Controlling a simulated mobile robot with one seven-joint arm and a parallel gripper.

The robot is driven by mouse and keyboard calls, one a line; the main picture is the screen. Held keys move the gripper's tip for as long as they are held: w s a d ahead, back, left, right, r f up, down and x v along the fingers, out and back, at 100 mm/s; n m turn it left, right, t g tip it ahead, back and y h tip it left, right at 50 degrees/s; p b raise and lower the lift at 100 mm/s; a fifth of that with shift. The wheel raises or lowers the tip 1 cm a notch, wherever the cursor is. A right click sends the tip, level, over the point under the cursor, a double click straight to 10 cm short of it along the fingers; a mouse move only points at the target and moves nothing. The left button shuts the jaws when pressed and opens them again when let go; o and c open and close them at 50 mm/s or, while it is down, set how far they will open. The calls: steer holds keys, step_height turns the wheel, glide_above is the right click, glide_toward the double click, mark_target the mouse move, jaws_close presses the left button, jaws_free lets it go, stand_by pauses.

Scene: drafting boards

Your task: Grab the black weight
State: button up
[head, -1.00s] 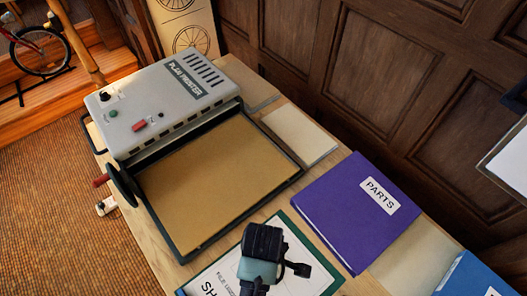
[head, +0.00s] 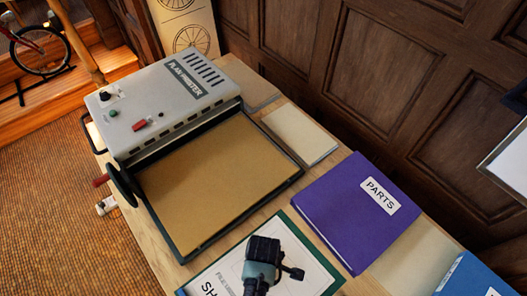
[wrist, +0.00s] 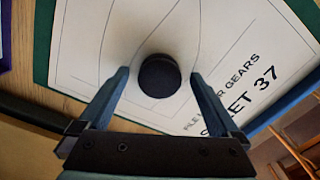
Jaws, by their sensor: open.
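The black weight (wrist: 159,75) is a round dark disc or knob lying on a white drawing sheet (wrist: 105,40), seen from above in the wrist view. My gripper (wrist: 159,82) is open, with one blue finger to each side of the weight in the picture and gaps between. I cannot tell how far above the sheet the fingertips are. In the head view, my dark wrist is over the sheet (head: 225,268) at the bottom centre, and I cannot make out the weight there.
The sheet lies on a green-edged board (head: 296,236). A grey plan printer (head: 160,105) with a brown bed stands to the left. A purple PARTS binder (head: 335,205) and a blue binder (head: 465,278) lie to the right. Wooden panelling (head: 390,80) rises behind the table.

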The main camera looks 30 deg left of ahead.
jaws_close()
stand_by(0.4)
steer(key=shift+r, duration=0.1)
